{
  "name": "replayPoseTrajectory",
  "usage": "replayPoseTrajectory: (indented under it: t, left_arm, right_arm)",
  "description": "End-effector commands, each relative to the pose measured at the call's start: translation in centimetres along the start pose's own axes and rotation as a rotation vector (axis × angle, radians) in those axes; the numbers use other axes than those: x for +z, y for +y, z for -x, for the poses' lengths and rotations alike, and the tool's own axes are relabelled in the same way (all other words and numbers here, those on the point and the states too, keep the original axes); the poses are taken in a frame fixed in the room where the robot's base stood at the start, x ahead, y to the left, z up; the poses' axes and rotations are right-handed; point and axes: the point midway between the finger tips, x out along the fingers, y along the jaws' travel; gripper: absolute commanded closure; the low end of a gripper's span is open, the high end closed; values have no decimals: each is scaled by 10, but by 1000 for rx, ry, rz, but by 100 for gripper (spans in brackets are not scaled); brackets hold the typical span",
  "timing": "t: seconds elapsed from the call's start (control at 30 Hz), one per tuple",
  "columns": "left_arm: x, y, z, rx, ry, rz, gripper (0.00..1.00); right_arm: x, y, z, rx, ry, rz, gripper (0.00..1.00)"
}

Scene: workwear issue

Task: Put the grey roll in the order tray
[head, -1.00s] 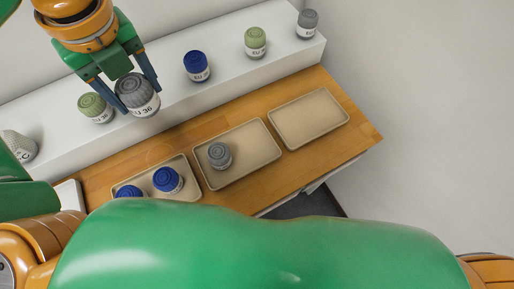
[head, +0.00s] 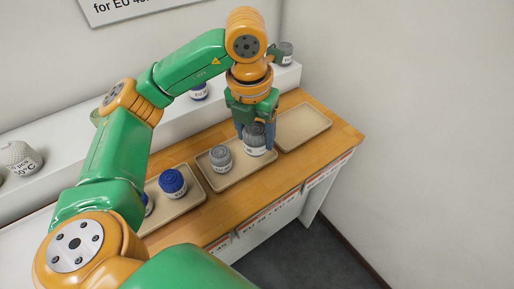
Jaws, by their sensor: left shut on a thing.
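My left gripper (head: 256,134) points down and is shut on a grey roll (head: 255,142) with a white label band. It holds this roll at the right end of the middle tray (head: 231,183); I cannot tell whether the roll touches the tray. Another grey roll (head: 220,159) stands in the middle tray, left of the held one. The right tray (head: 305,127) is empty. The left tray (head: 178,208) holds a blue roll (head: 172,182) and a second blue roll partly hidden by my arm. Which tray is the order tray is not readable. My right gripper is not in view.
Bare wall lies to the right.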

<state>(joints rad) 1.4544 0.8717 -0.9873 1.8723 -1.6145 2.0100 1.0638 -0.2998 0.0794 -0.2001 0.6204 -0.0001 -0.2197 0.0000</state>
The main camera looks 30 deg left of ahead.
Motion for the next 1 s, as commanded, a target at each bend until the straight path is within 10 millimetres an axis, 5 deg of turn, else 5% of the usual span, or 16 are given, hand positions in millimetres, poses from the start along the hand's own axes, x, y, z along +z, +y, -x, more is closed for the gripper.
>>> replayPoseTrajectory:
  t: [0.2,0.57,0.97,1.0]
  left_arm:
    - [39,35,-48,3,8,6,90]
    - [51,49,-105,3,4,-1,90]
    - [50,48,-116,1,0,-2,90]
    - [50,48,-115,1,0,-2,25]
  right_arm:
    - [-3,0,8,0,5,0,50]
    - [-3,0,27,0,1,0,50]
    - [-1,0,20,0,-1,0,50]
    - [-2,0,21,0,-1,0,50]
